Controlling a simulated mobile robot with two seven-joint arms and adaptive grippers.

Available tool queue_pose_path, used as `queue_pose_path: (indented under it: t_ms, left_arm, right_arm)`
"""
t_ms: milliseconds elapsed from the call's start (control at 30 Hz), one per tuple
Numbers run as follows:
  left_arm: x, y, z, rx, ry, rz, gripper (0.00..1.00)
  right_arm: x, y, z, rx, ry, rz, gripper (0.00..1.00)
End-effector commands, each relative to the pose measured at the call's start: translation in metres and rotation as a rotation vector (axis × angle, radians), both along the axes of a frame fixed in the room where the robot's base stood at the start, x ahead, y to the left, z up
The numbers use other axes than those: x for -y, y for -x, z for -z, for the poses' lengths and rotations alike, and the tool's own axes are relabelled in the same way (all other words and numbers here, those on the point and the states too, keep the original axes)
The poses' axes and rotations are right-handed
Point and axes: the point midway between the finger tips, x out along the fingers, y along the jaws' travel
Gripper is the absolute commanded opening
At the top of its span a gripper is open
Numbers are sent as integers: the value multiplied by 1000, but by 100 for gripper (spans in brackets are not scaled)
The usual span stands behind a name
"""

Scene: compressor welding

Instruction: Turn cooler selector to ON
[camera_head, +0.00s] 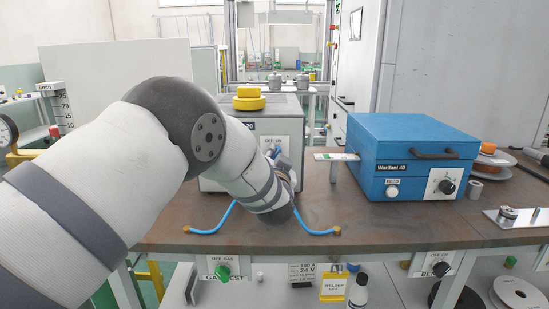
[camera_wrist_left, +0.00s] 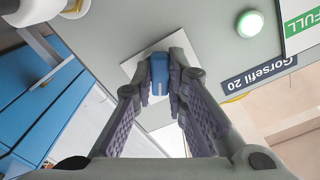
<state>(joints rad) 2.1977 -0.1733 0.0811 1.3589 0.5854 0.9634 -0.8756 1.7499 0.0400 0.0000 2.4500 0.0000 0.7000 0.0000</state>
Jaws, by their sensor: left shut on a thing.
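The grey cooler box (camera_head: 215,178) stands on the bench behind my left arm. Its front carries a white selector plate (camera_head: 268,139) marked OFF and ON, partly hidden by my wrist. My left gripper (camera_wrist_left: 159,86) reaches this front. In the left wrist view its fingers are shut on the blue selector knob (camera_wrist_left: 159,66), one on each side, in front of the white plate (camera_wrist_left: 132,66). The knob's exact angle against the OFF and ON marks cannot be told. My right gripper is not in view.
A blue Waritani 40 box (camera_head: 365,150) with its own black selector (camera_head: 446,186) stands to the right. Light-blue hoses (camera_head: 208,231) lie on the bench (camera_head: 400,225). A yellow part (camera_head: 249,103) sits on the cooler.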

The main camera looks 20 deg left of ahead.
Motion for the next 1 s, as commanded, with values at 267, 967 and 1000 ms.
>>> queue_pose_path:
  t_ms: [267,967,1000]
  left_arm:
    - [0,0,2,-4,-1,-1,0]
    - [14,48,0,-4,-4,3,33]
    - [18,59,1,-4,-3,3,33]
  right_arm:
    - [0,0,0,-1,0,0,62]
    - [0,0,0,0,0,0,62]
    - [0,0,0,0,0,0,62]
